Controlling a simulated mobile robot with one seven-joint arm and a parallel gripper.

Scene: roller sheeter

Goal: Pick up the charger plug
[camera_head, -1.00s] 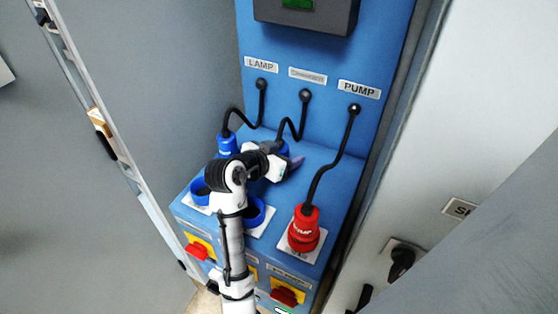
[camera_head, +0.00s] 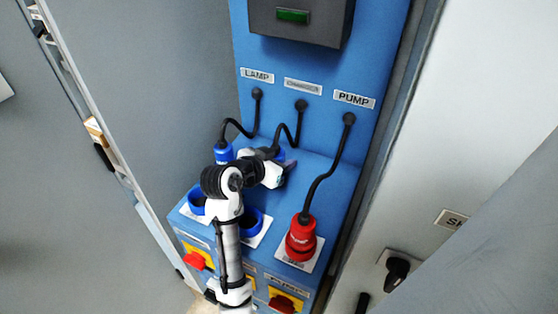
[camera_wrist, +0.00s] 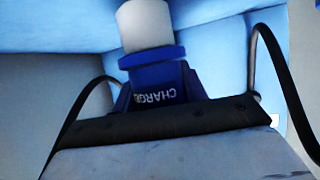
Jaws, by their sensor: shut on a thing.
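The charger plug is blue with white letters reading "CHARG" and a white end, seen large in the wrist view (camera_wrist: 158,80). My gripper (camera_wrist: 158,95) is shut on its blue body, with dark fingers on both sides. In the head view, my gripper (camera_head: 286,168) is over the blue ledge behind the sockets. Only a bit of blue of the plug shows there, behind the gripper, and a black cable (camera_head: 298,128) runs from it up to the panel below the middle label.
A blue lamp plug (camera_head: 223,153) stands left of my gripper. A red pump plug (camera_head: 301,240) sits upright at the right. Two blue sockets (camera_head: 262,226) are in front, partly behind my arm. A grey wall (camera_head: 150,90) stands close on the left.

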